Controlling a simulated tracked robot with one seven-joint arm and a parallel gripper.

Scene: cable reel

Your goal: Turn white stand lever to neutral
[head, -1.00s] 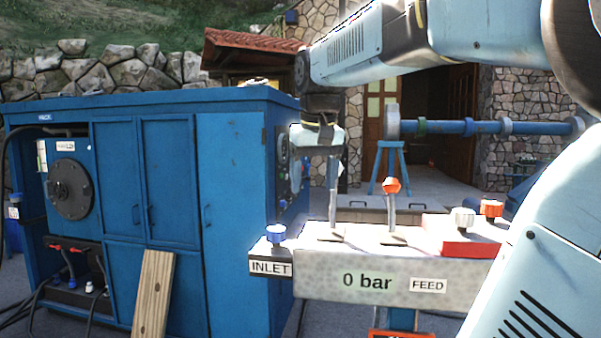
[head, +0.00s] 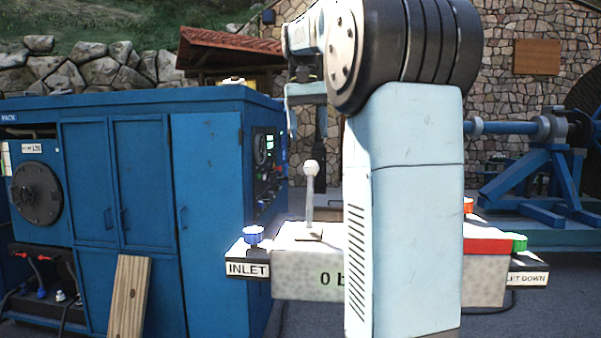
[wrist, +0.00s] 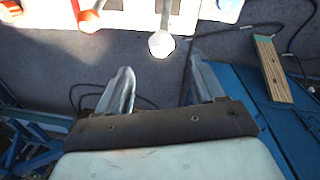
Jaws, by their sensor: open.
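The white stand lever (head: 310,187) rises almost upright from the left part of the grey control stand (head: 305,277) in the head view, with a pale round knob on top. The knob also shows in the wrist view (wrist: 161,44), ahead of and between the fingertips, apart from them. My gripper (wrist: 162,76) is open and empty. In the head view my arm covers the middle of the stand, including most of its pressure text, and my gripper is only partly seen there. An orange-red lever knob (wrist: 89,21) shows at the upper left of the wrist view.
A blue INLET knob (head: 253,235) sits at the stand's left end and a green knob (head: 516,242) at its right end. A large blue power pack (head: 205,180) stands left, with a wooden plank (head: 128,295) leaning on it. A blue reel frame (head: 535,190) is behind right.

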